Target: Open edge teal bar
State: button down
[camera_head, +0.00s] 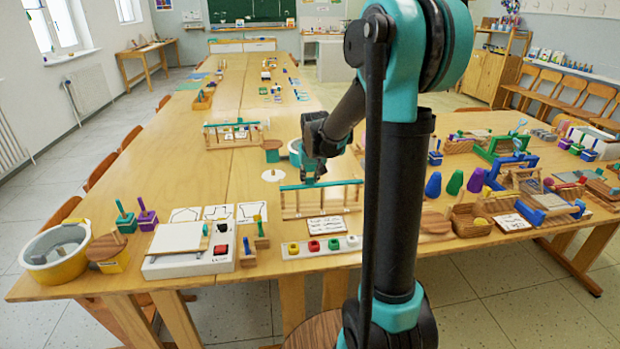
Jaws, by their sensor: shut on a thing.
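A low wooden frame (283,206) with upright posts stands on the long table near its front half. A teal bar (344,183) runs along the top of this frame, close to level. My gripper (314,179) points down over the bar's middle and is shut on it. The fingertips are small and dark, and the gripper covers part of the bar. I cannot see any gap between the bar and the frame.
A similar wooden frame with a teal bar (222,124) stands farther back. In front lie a card (326,225) and a white strip with coloured buttons (296,254). Bare table (170,190) lies to the left.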

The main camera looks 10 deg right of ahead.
jog(key=w, duration=0.6)
jog(key=c, duration=1.2)
grip_release()
jog(key=v, duration=1.2)
jog(key=s+d+f, duration=0.1)
jog(key=s+f, duration=0.5)
jog(key=s, duration=0.4)
jog(key=s+d+f, duration=0.1)
jog(key=s+f, duration=0.5)
jog(key=s, duration=0.5)
jog(key=s+d+f, duration=0.2)
jog(key=s+f, duration=0.4)
jog(key=s, duration=0.4)
jog(key=shift+s+f, duration=0.1)
jog(key=shift+s, duration=0.2)
